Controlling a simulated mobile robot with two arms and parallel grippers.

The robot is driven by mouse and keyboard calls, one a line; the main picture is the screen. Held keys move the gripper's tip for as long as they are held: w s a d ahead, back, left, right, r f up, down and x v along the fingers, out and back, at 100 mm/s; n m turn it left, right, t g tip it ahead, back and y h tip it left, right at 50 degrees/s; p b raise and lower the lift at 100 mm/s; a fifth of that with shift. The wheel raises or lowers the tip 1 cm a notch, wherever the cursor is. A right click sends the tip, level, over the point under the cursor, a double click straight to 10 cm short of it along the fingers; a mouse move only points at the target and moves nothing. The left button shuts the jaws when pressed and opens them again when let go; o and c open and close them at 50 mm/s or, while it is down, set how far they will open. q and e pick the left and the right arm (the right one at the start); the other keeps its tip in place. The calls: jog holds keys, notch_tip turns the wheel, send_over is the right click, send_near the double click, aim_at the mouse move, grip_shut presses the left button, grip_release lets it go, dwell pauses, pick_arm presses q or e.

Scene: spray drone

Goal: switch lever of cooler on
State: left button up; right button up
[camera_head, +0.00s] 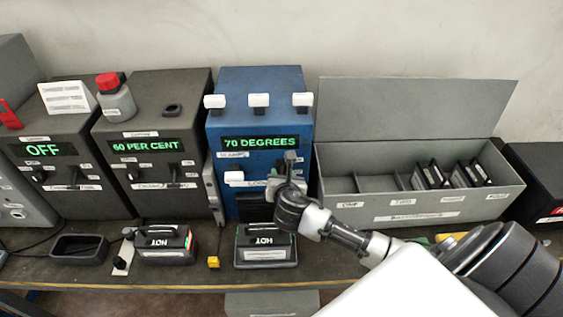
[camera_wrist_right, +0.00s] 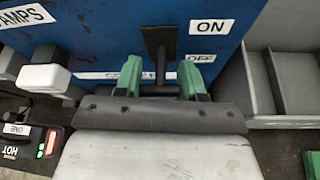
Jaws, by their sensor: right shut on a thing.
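The cooler appears to be the blue box (camera_head: 262,88) with a green "70 DEGREES" display; part of its label is hidden by my arm. Its black lever (camera_wrist_right: 158,38) stands out from the blue front, beside an "ON" label (camera_wrist_right: 208,27) and a lower, partly covered "OFF" label (camera_wrist_right: 201,58). My right gripper (camera_wrist_right: 160,80), with green fingertips, is shut on the lever, one finger on each side. It also shows in the head view (camera_head: 284,174). My left gripper is out of view.
Dark boxes reading "OFF" (camera_head: 88,206) and "60 PER CENT" (camera_head: 150,90) stand to the left. A grey compartment bin (camera_head: 420,206) is at the right. Two "HOT" battery-like blocks (camera_head: 165,254) (camera_head: 266,256) lie along the bench's front.

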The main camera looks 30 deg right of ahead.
jog(key=r+g+p, duration=0.1)
jog(key=p, duration=0.1)
jog(key=shift+d+g+y+p, duration=0.1)
jog(key=shift+g+y+p, duration=0.3)
jog(key=shift+r+g+y, duration=0.1)
jog(key=shift+g+y, duration=0.2)
jog(key=shift+g, duration=0.3)
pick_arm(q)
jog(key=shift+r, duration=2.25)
pick_arm(e)
jog(key=shift+d+r+g+y, duration=0.1)
jog(key=shift+r+g+y, duration=0.15)
jog(key=shift+g+y, duration=0.55)
jog(key=shift+g, duration=0.4)
jog(key=o, duration=0.7)
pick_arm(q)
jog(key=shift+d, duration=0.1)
pick_arm(e)
jog(key=shift+o, duration=0.5)
jog(key=shift+d, duration=0.15)
jog(key=shift+r, duration=0.1)
jog(key=shift+a+r, duration=0.15)
jog(key=shift+a, duration=0.1)
pick_arm(q)
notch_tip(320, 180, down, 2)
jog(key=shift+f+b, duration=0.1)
jog(key=shift+b, duration=0.9)
pick_arm(e)
jog(key=v, duration=1)
jog(key=shift+s, duration=0.3)
